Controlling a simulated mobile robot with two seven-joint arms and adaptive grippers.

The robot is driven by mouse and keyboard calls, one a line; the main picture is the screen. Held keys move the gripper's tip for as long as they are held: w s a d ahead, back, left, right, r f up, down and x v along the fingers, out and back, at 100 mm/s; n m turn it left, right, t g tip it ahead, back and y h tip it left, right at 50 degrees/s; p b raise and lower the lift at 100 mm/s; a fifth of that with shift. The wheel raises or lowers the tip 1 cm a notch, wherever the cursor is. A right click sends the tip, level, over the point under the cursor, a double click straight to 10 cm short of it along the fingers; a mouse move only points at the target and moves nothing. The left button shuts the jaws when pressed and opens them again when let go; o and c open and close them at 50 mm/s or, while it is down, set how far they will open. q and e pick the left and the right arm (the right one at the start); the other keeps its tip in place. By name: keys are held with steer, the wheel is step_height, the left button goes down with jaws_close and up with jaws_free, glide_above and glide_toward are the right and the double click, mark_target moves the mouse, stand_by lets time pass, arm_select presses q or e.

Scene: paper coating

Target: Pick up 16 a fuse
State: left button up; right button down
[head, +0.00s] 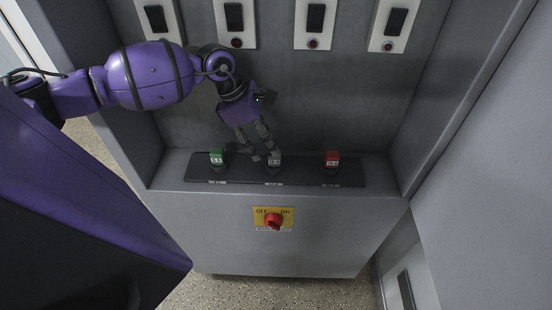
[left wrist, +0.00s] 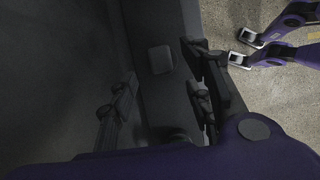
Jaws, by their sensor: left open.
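Three fuses stand in a row on a black strip (head: 310,175) on the cabinet ledge: a green one (head: 217,158) at left, a grey one (head: 274,161) in the middle and a red one (head: 332,159) at right. The small label on the grey fuse seems to read 16 A. My left gripper (head: 264,153) points down at the grey fuse, with its fingertips close to the fuse's top. In the left wrist view the gripper (left wrist: 158,100) is open, and the grey fuse's square top (left wrist: 160,60) shows between its fingers. Contact cannot be told. My right gripper is not seen.
A red rotary switch (head: 273,220) on a yellow plate sits on the cabinet front below the strip. Several white panels with black modules (head: 316,18) line the back wall. Cabinet side walls (head: 440,90) bound the recess. Room above the red fuse is clear.

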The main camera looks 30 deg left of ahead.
mark_target(274, 160)
arm_select(q)
steer(key=b+x, duration=0.1)
steer(key=x, duration=0.4)
steer(key=shift+d+b, duration=0.2)
steer(key=shift+b, duration=0.2)
steer(key=shift+r, duration=0.15)
steer(key=shift+c, duration=1.2)
steer(key=c, duration=0.8)
jaws_close()
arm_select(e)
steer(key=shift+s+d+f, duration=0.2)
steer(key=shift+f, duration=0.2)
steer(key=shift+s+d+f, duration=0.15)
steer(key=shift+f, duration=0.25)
arm_select(q)
steer(key=shift+r, duration=0.1)
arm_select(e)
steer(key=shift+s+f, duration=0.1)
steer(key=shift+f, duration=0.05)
